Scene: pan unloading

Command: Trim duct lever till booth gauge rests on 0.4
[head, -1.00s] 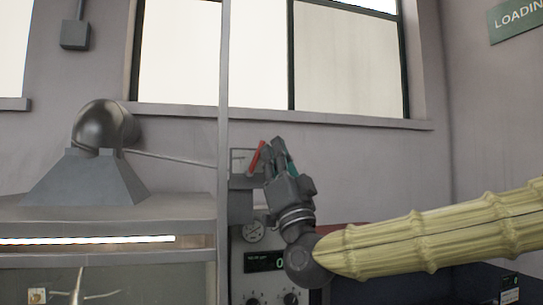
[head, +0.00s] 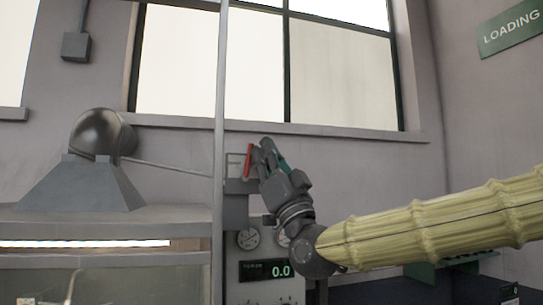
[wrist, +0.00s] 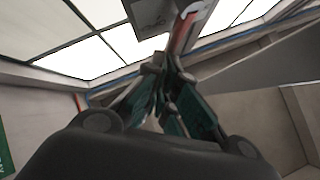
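The duct lever (head: 249,160) is a red bar, near upright, on a grey bracket plate on the wall post. My gripper (head: 261,146) is just right of it, with its fingertips by the lever's upper end. In the wrist view the red lever (wrist: 184,32) rises just beyond the fingertips (wrist: 168,72). The fingers converge and look shut, with no clear grip on the lever; whether they touch it is hard to tell. A digital display (head: 266,270) reads 0.0.
A grey duct hood (head: 82,187) stands left, a thin rod running from it toward the lever. A vertical post (head: 219,130) is close left of the lever. Windows fill the wall above.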

